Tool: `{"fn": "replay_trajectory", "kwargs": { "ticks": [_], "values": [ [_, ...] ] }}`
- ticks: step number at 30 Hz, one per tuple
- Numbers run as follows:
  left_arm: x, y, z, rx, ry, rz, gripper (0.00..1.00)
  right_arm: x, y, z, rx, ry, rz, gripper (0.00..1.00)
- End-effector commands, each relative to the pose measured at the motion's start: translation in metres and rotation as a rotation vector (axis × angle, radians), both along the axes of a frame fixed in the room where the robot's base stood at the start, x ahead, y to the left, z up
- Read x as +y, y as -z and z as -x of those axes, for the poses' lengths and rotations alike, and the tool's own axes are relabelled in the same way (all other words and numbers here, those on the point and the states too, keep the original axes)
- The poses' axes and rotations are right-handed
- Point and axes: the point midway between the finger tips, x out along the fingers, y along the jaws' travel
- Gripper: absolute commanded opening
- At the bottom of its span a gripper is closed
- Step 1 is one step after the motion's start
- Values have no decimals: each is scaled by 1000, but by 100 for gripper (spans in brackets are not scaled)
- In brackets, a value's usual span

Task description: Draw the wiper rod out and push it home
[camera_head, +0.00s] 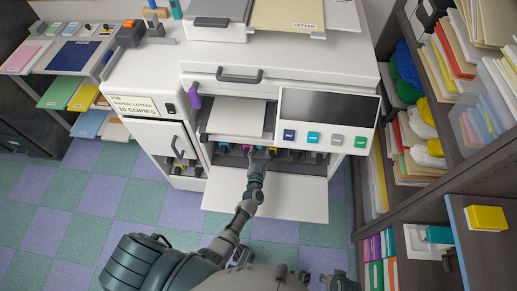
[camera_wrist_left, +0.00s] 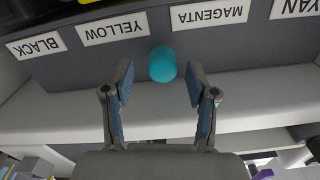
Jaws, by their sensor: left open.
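A round teal knob (camera_wrist_left: 163,64), which looks like the end of the wiper rod, sticks out of a dark panel (camera_wrist_left: 225,50) below the labels YELLOW and MAGENTA, which appear upside down in the left wrist view. My left gripper (camera_wrist_left: 160,84) is open, with one finger on each side of the knob's line. The knob is at or just beyond the fingertips; I see no clear contact. In the head view my left gripper (camera_head: 258,160) reaches into the copier's open front bay, and the knob cannot be made out there.
The copier's white front door (camera_head: 292,197) is folded down under my left arm. A control panel (camera_head: 328,119) overhangs the bay on the right. A cabinet (camera_head: 170,140) stands left and shelves (camera_head: 418,190) right. A pale ledge (camera_wrist_left: 60,118) runs below the dark panel.

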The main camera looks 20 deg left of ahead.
Motion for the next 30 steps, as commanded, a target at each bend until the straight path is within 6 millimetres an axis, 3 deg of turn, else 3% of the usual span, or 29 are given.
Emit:
{"fn": "replay_trajectory", "kwargs": {
  "ticks": [9, 13, 18, 28, 30],
  "values": [
    [-11, 4, 68, 4, 0, 13, 58, 2, -1, 0, 0, 0, 8, 58],
    [-15, 5, 88, 5, 1, 13, 58, 3, -1, 0, 0, 0, 9, 58],
    [-20, 4, 100, 4, 1, 12, 58, 0, -1, 0, 1, -1, 7, 58],
    [-21, 4, 103, 2, 1, 10, 58, -1, 0, 1, 3, 0, 9, 58],
    [-23, 3, 111, -8, 4, 2, 58, 0, -7, 1, -1, 0, 7, 58]
  ]
}}
